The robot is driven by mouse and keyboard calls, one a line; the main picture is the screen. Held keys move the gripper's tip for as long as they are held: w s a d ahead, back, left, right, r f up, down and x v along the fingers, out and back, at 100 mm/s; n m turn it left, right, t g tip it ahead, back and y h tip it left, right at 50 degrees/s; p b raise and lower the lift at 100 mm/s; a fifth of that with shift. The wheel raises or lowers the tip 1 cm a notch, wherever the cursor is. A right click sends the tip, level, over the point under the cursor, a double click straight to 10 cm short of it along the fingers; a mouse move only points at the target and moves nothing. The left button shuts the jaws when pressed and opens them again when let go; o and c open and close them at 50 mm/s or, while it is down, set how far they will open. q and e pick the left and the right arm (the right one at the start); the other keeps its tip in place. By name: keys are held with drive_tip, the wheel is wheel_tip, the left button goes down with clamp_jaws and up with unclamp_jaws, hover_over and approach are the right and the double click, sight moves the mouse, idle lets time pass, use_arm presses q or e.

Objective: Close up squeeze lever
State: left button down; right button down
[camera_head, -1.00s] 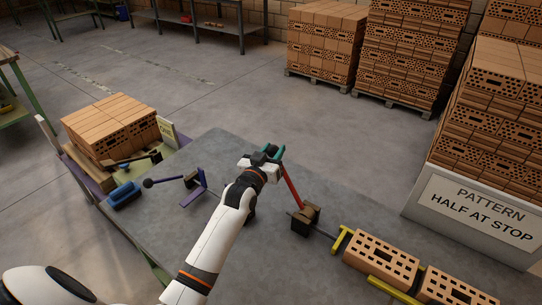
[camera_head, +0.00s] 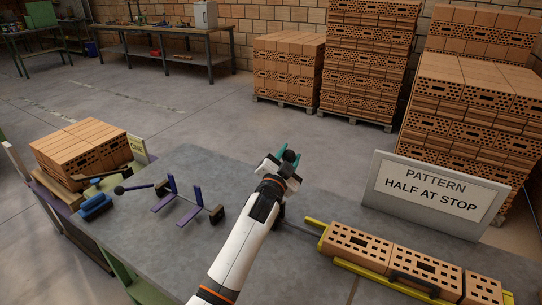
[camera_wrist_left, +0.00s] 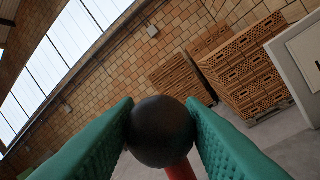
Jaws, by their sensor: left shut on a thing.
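My left gripper (camera_head: 288,157) is above the grey table, its green fingers pointing up and away. In the left wrist view the green fingers (camera_wrist_left: 162,128) are shut on a black ball knob (camera_wrist_left: 162,131). A short piece of the red lever (camera_wrist_left: 181,169) shows below the knob. In the head view my arm and gripper hide the lever and most of its base. A row of perforated bricks (camera_head: 358,243) lies along a yellow rail (camera_head: 375,277) to the right of my arm. My right gripper is not in view.
A pattern sign (camera_head: 427,190) stands behind the brick row. Tall brick pallets (camera_head: 365,65) stand beyond.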

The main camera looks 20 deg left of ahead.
use_arm(q)
drive_tip(key=s+d+f+m+h+b, duration=0.1)
drive_tip(key=d+f+m+b, duration=0.3)
drive_tip(key=d, duration=0.4)
drive_tip(key=shift+s+d+f+m, duration=0.15)
drive_tip(key=shift+d+m, duration=0.1)
drive_tip(key=shift+m, duration=0.45)
drive_tip(key=shift+f, duration=0.1)
drive_tip(key=c, duration=1.2)
unclamp_jaws()
drive_tip(key=shift+o, duration=1)
drive_tip(key=shift+d, duration=0.1)
